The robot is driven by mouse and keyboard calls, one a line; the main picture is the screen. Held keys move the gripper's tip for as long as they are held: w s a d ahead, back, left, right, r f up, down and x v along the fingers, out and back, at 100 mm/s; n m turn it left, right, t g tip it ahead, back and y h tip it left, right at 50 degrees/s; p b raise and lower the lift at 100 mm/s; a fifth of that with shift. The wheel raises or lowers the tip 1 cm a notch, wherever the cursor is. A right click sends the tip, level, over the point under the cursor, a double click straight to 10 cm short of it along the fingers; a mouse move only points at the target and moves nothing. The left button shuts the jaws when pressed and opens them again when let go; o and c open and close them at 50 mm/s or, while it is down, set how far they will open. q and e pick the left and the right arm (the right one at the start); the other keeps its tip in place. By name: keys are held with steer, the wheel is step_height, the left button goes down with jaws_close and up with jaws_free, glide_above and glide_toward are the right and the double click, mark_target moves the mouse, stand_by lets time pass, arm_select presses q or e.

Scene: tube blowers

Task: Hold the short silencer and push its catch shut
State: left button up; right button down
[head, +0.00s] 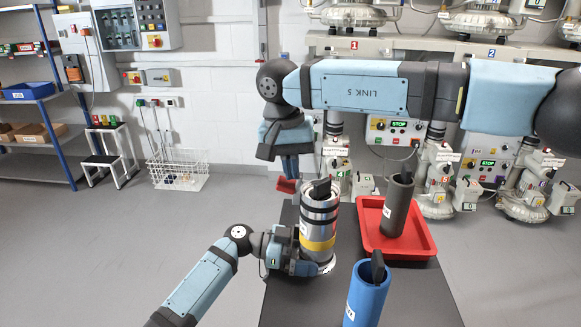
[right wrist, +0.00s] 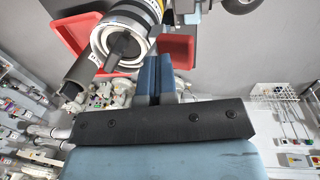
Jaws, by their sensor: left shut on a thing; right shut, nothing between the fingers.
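A silver silencer (head: 318,218) with black and yellow bands stands upright on the dark table; a black piece sticks out of its top. My left gripper (head: 305,258) is shut on its lower part from the left. A red tab (head: 287,185) juts out at its upper left and looks like the catch, standing away from the body. My right gripper (head: 291,176) is shut and empty, pointing down just above the tab; I cannot tell if they touch. In the right wrist view the silencer's round end (right wrist: 122,42) lies left of the closed blue fingers (right wrist: 154,60).
A red tray (head: 425,247) on the table holds a dark grey tube (head: 397,208). A blue tube (head: 368,295) with a black piece in its top stands at the front. Machines with control panels (head: 395,130) line the back.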

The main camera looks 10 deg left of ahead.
steer(key=shift+d, duration=0.15)
steer(key=y, duration=0.1)
steer(key=d+y, duration=0.1)
steer(key=y, duration=0.2)
steer(key=shift+d+f+y, duration=0.1)
steer(key=shift+d+y, duration=0.2)
steer(key=shift+d, duration=0.1)
steer(key=shift+d+f+y, duration=0.15)
steer(key=shift+d+y, duration=0.25)
steer(key=shift+y, duration=0.7)
steer(key=shift+d+f+y, duration=0.1)
steer(key=shift+d+y, duration=0.25)
steer(key=shift+y, duration=0.75)
steer(key=shift+a+f, duration=0.3)
steer(key=shift+a, duration=0.4)
